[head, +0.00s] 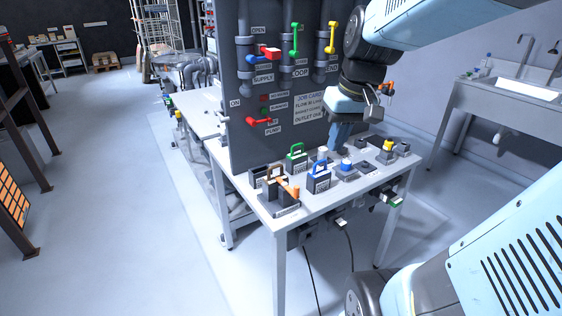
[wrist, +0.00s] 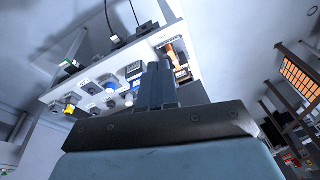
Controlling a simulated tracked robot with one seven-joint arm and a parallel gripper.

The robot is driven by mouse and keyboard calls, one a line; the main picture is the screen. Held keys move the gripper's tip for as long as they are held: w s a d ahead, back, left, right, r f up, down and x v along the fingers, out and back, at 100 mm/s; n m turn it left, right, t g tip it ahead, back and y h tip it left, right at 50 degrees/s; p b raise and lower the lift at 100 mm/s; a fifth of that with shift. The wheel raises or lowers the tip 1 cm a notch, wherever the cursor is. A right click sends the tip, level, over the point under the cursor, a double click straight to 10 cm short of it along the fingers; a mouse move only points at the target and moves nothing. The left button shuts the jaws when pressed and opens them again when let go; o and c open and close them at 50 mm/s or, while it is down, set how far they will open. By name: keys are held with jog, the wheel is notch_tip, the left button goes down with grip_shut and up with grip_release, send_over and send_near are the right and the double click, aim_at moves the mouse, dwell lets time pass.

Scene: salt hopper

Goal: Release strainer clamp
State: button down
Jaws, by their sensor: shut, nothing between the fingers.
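An orange lever (head: 287,187), which looks like the strainer clamp, sits on a dark block at the near left corner of the white table (head: 270,213). It also shows in the wrist view (wrist: 171,49), beyond the fingertips and slightly right. A brown-handled dark unit (head: 274,174) stands right beside it. My gripper (head: 340,147) is shut and empty, its blue-grey fingers pointing down above the back of the table, apart from the lever. In the wrist view my fingers (wrist: 158,68) hide part of the tabletop.
A green-handled block (head: 296,152) and a blue-handled block (head: 318,176) stand between my gripper and the lever. A blue knob (head: 346,165) and a yellow knob (head: 388,146) are further right. A grey panel (head: 285,90) with coloured valve handles rises behind the table.

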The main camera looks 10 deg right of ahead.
jog(key=w+d+f+g+y, duration=0.3)
jog(key=w+d+f+y, duration=0.5)
jog(key=w+f, duration=0.5)
jog(key=d, duration=0.2)
jog(key=shift+w+d+f+n, duration=0.15)
jog(key=shift+d+f+n, duration=0.15)
jog(key=shift+n, duration=0.1)
jog(key=shift+a, duration=0.1)
jog(key=a+r+x, duration=0.1)
jog(key=r+x, duration=0.1)
jog(key=x, duration=1)
jog(key=shift+s+a+f, duration=0.3)
jog(key=shift+a, duration=0.35)
